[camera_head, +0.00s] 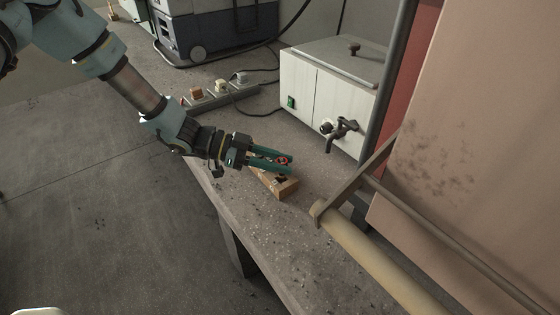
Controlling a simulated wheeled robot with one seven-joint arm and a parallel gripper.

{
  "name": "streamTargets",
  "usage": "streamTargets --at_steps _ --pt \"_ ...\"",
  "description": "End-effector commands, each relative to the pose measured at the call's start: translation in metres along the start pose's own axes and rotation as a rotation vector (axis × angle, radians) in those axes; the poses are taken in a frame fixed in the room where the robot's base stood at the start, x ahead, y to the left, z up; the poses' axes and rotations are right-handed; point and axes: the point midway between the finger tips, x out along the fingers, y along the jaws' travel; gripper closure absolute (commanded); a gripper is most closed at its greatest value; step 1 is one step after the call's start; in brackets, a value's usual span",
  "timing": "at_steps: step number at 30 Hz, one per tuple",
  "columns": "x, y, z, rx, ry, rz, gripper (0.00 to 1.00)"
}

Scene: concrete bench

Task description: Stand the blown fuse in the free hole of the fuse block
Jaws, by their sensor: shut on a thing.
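My gripper (290,164) reaches in from the left, with its two green fingers lying almost level over the fuse block. The fuse block (287,190) is a small light-brown wooden block on the bench, with its near end showing below the fingers. My gripper is shut on the blown fuse (284,160), of which only a small dark and red-orange bit shows between the fingers. The fingers cover much of the block's top. I cannot make out the free hole, or whether the fuse touches the block.
The concrete bench (250,225) has bare room in front of the block. A white box with a tap (325,95) stands behind. A power strip (205,102) lies at the back left. A pale roller (370,255) and hanging sheet (480,130) close off the right.

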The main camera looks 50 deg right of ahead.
Motion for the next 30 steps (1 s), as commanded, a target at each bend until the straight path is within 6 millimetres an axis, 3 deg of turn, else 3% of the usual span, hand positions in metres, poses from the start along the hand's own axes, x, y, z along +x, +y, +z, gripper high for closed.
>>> streamTargets --at_steps 30 --pt "0.004 0.0 0.013 0.0 0.001 0.0 1.0"
